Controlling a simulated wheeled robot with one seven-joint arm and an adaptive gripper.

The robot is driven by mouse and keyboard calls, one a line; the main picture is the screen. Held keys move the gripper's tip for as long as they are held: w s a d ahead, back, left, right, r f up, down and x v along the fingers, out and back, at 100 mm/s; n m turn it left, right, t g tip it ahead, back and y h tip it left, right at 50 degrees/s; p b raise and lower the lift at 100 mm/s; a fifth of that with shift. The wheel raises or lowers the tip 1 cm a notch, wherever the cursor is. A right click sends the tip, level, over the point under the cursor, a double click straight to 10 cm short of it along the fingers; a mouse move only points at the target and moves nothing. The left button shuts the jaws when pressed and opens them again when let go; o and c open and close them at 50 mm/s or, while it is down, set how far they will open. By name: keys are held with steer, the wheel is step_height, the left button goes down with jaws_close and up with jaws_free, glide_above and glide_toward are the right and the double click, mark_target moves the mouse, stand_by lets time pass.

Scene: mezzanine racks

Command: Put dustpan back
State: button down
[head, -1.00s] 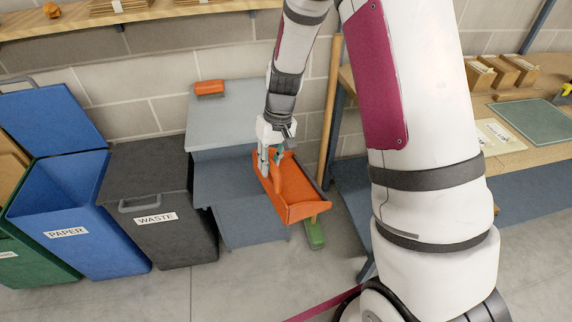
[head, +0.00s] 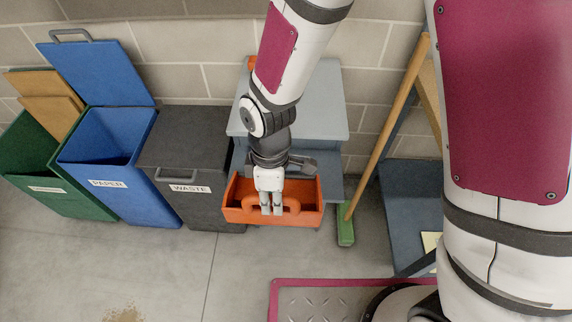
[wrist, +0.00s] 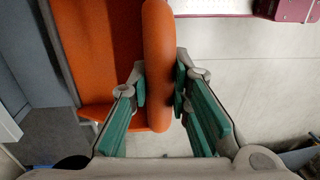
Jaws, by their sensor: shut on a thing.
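The orange dustpan (head: 310,190) hangs in my gripper (head: 271,207) in front of the blue-grey stepped stand (head: 320,105), in the head view. The fingers are shut on its rounded handle. In the wrist view the handle (wrist: 157,35) passes between the green-padded fingertips of my gripper (wrist: 160,88), with the dustpan's flat pan (wrist: 105,40) on the left. The dustpan appears held above the floor, and its inside is partly hidden by my gripper.
A black waste bin (head: 190,215), a blue paper bin (head: 125,200) and a green bin (head: 70,190) stand left. A broom (head: 384,130) with a green head leans right of the stand. A brown patch (head: 125,314) lies on open floor in front.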

steer(key=shift+w+d+f+p, duration=0.3)
steer(key=shift+w+f, duration=0.5)
steer(key=shift+w, duration=1.15)
steer(key=shift+w+d+f+p, duration=0.15)
steer(key=shift+w+d+f, duration=0.5)
steer(key=shift+w, duration=1.35)
steer(key=shift+w+d+f+p, duration=0.25)
steer(key=shift+w+f, duration=0.65)
steer(key=shift+w, duration=1.05)
steer(key=c, duration=1.5)
jaws_free()
steer(key=r, duration=0.4)
steer(key=w+r+b, duration=0.1)
steer(key=r, duration=0.7)
steer(key=shift+w+d, duration=0.1)
steer(key=shift+w, duration=0.15)
steer(key=shift+r, duration=0.1)
